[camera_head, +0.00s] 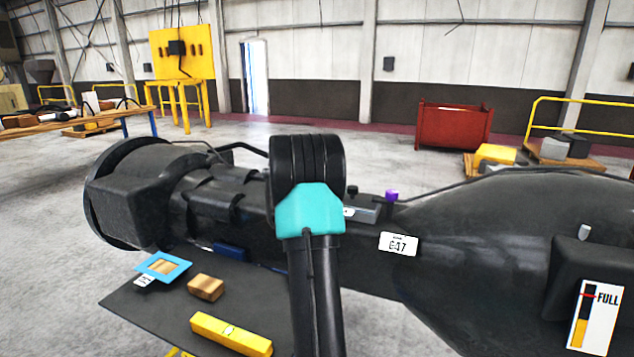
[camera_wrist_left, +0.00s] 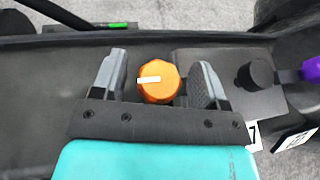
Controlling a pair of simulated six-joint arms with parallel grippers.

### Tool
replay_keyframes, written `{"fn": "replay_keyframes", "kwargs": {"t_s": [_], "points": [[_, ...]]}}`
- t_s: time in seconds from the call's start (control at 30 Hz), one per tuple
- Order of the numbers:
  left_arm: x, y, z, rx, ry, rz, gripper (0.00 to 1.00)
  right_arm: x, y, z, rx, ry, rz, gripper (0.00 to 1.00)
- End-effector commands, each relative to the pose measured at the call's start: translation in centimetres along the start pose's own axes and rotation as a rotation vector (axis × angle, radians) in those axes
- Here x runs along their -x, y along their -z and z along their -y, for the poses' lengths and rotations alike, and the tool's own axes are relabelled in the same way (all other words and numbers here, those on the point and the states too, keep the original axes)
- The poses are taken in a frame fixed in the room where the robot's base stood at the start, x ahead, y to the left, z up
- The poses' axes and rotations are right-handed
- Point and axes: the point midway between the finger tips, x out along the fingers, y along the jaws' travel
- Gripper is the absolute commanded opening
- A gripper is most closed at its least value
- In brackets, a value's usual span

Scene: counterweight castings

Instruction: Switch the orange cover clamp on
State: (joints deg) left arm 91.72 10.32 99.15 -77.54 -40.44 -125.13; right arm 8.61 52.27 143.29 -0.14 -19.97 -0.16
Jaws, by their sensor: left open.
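The orange cover clamp (camera_wrist_left: 158,84) is a round knob with a white pointer mark; the mark points left in the left wrist view. It sits on the dark casing. My left gripper (camera_wrist_left: 160,62) is open, with one grey finger on each side of the knob. The right finger is close to the knob, and a wider gap shows on the left; I cannot tell if either touches. In the head view my arm with its teal wrist part covers the knob, and the fingers are hidden there. My right gripper is not in view.
A raised block with a black knob (camera_wrist_left: 260,73) and a purple knob (camera_head: 391,195) stand right of the clamp. A label reading 647 (camera_head: 398,244) is on the casing. A low dark table (camera_head: 150,308) holds a wooden block (camera_head: 205,287) and a yellow bar (camera_head: 230,334).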

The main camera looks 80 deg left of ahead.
Motion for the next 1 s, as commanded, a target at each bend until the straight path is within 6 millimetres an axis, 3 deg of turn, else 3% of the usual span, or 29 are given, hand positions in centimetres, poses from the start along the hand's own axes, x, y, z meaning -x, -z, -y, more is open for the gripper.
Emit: {"fn": "replay_keyframes", "kwargs": {"t_s": [0.27,1.0], "points": [[2.6,-0.1,-0.1,-0.001,-0.003,0.001,0.67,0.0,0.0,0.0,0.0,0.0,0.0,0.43],[16.0,0.0,-0.1,0.0,-0.004,0.0,0.67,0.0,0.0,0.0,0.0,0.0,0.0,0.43]]}}
